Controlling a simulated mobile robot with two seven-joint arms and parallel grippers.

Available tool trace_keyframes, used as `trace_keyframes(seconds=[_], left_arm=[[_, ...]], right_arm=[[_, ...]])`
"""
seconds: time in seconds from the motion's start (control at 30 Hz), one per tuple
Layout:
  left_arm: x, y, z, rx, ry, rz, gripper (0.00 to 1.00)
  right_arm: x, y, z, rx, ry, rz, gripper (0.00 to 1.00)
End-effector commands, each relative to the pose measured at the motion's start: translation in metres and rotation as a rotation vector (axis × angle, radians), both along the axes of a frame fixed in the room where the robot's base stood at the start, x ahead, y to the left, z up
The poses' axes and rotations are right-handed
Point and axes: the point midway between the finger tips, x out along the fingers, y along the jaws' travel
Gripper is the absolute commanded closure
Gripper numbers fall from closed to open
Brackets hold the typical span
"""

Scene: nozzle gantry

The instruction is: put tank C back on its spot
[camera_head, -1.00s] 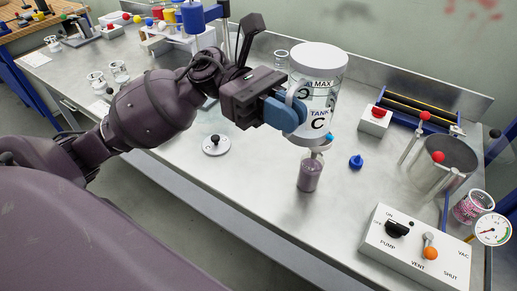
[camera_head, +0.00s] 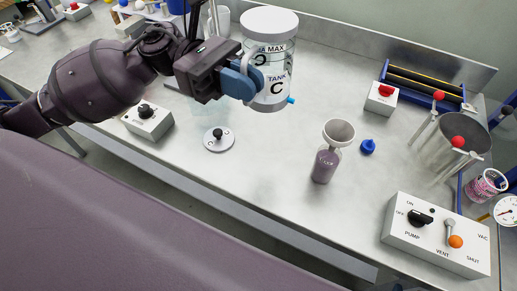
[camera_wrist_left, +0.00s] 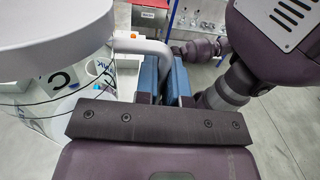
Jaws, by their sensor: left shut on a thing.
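Tank C (camera_head: 268,62) is a clear cylinder with a white lid, a black C label and a small blue outlet low on its right side. My left gripper (camera_head: 240,80) is shut on its handle and holds it upright, apparently above the bench. In the left wrist view the blue fingers (camera_wrist_left: 162,78) close on the white handle, with the tank (camera_wrist_left: 50,60) to the left. A round white disc with a black knob (camera_head: 218,140) lies on the bench, below and left of the tank. I cannot tell which place is the tank's spot. My right gripper is not in view.
A bottle with a funnel (camera_head: 325,165) stands right of the tank, beside a blue cap (camera_head: 368,147). A pump control box (camera_head: 436,235) is at the front right. The bench middle is clear.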

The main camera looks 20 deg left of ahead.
Motion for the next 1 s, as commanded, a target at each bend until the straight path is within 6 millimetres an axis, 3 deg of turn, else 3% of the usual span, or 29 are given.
trace_keyframes(seconds=[0.17, 0.7, 1.0], left_arm=[[0.001, 0.0, -0.01, 0.0, 0.002, 0.008, 1.0], [0.001, 0.0, -0.121, 0.0, 0.004, 0.009, 1.0], [0.001, -0.001, -0.155, 0.0, -0.002, 0.008, 1.0]], right_arm=[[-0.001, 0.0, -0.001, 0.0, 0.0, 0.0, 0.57], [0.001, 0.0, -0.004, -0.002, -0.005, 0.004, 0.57], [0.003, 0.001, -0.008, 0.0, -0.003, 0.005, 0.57]])
